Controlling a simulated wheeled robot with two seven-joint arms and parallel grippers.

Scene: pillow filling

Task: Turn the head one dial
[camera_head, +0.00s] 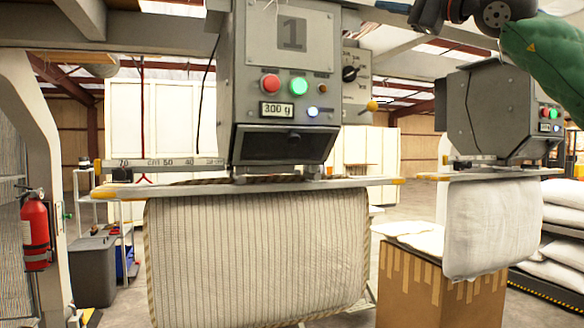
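Head one is the grey filling machine (285,75) marked with a large "1", in the middle of the head view. Its dial (349,73) is a small black knob on a grey side panel at the machine's right, with scale marks around it. The display (277,110) reads 300 g. A striped pillow cover (260,255) hangs below. One arm of mine, with a green sleeve, comes in from the right along the top edge, well apart from the dial. Its gripper fingers do not show. My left gripper is out of view.
A second filling head (495,110) stands at the right with a white pillow (490,225) under it. A cardboard box (435,290) is below. A yellow-knobbed lever (371,106) sticks out under the dial. A fire extinguisher (36,232) hangs at the left.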

